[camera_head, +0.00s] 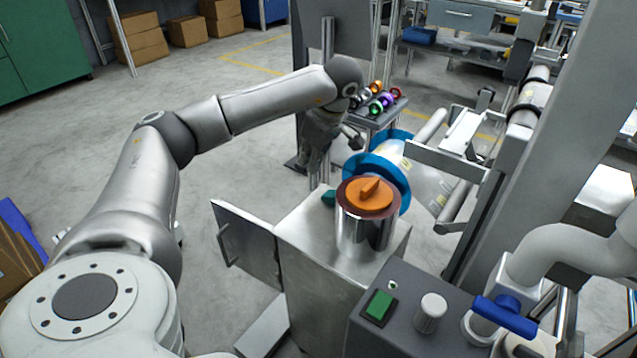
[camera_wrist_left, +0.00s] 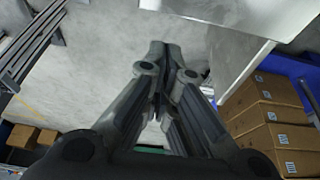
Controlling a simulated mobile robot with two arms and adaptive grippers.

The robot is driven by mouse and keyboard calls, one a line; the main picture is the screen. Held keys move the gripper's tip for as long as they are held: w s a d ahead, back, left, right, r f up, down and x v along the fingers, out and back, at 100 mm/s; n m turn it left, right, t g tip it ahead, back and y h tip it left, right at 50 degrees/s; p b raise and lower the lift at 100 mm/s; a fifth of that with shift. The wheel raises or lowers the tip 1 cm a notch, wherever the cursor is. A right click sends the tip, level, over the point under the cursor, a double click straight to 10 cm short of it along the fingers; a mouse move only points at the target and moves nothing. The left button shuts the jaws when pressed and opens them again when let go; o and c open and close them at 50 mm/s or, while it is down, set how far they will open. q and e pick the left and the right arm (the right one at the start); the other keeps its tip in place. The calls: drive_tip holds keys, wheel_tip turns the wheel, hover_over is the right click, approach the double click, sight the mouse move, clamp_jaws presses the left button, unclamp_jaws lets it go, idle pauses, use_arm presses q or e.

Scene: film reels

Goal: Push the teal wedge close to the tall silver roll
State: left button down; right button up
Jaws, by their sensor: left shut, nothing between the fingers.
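The teal wedge (camera_head: 329,198) lies on the metal cabinet top, just left of and behind the tall silver roll (camera_head: 364,232), which partly hides it. My left gripper (camera_head: 316,160) points down beyond the cabinet's back left edge, behind the wedge in the picture. In the left wrist view its fingers (camera_wrist_left: 159,50) are shut with nothing between them. I cannot make out the wedge clearly in that view. My right gripper is not in view.
The bare cabinet top (camera_head: 312,235) is clear left of the roll. Blue-flanged reels (camera_head: 378,171) are behind the roll. A rack of coloured spools (camera_head: 385,102) stands farther back. A control box with a green button (camera_head: 379,305) is in front. The cabinet door (camera_head: 247,246) hangs open.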

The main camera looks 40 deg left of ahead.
sight(329, 192)
use_arm(q)
drive_tip(key=f+b, duration=0.1)
drive_tip(key=f, duration=0.1)
drive_tip(key=d+f+b, duration=0.1)
drive_tip(key=f, duration=0.2)
drive_tip(key=shift+w+d+b, duration=0.1)
drive_tip(key=shift+d+b, duration=0.1)
drive_tip(key=shift+b, duration=0.1)
drive_tip(key=shift+d, duration=0.45)
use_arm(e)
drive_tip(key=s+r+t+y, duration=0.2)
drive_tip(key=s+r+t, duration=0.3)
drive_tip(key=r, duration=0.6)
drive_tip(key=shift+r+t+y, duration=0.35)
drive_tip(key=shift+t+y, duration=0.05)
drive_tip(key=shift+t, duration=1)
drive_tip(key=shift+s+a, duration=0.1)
use_arm(q)
drive_tip(key=shift+w+d+p, duration=0.15)
drive_tip(key=shift+d+p, duration=0.75)
drive_tip(key=shift+d, duration=0.55)
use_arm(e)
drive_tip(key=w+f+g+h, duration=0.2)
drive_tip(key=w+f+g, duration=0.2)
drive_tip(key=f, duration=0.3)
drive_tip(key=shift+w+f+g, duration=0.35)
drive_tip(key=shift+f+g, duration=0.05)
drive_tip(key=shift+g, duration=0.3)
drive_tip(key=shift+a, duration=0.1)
